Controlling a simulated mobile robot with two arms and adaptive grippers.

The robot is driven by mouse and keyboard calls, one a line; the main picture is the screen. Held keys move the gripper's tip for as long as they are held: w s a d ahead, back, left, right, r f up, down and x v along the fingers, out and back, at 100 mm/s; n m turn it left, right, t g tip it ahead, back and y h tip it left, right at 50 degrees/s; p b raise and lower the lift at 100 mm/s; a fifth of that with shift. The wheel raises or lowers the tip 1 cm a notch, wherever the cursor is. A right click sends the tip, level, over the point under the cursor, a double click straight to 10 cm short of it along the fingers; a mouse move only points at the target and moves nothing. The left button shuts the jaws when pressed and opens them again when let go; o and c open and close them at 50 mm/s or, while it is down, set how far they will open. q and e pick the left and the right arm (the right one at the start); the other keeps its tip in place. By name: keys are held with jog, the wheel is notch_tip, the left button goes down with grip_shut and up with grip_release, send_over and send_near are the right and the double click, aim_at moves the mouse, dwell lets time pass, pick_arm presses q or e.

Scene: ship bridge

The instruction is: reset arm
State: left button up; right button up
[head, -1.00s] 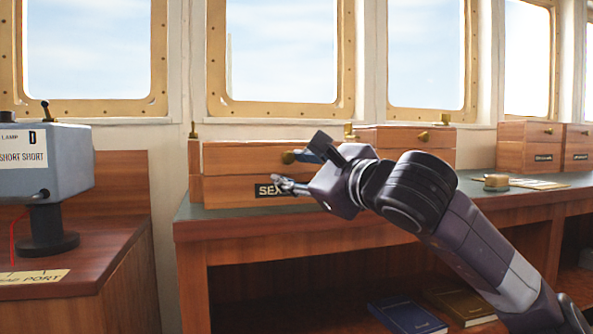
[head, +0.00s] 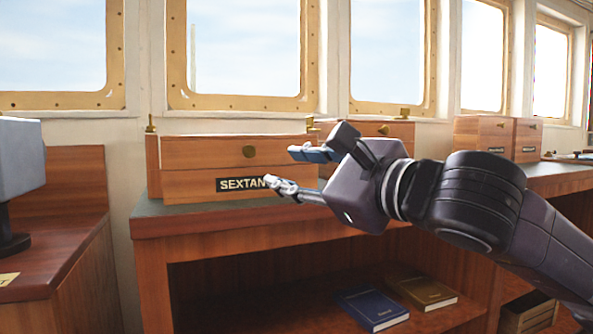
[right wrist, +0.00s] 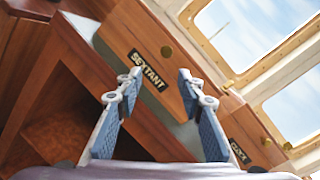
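My right gripper (head: 283,167) is open and empty in the head view. Its arm comes in from the right, and the two fingers point left, in front of the wooden box labelled SEXTANT (head: 215,168). The fingers hide the end of the label. In the right wrist view both fingers (right wrist: 160,85) stand wide apart with nothing between them, and the sextant box (right wrist: 158,60) shows beyond them. I cannot tell the exact gap between fingertips and box. My left gripper is not in view.
The sextant box stands on a wooden desk (head: 190,224) with a green top. A blue book (head: 371,308) and a brown book (head: 422,291) lie on the shelf below. More wooden boxes (head: 482,140) stand to the right. A grey device (head: 18,165) is at the far left.

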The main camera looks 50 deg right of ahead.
jog(key=shift+s+a, duration=0.1)
jog(key=shift+s, duration=0.35)
dwell(0.3)
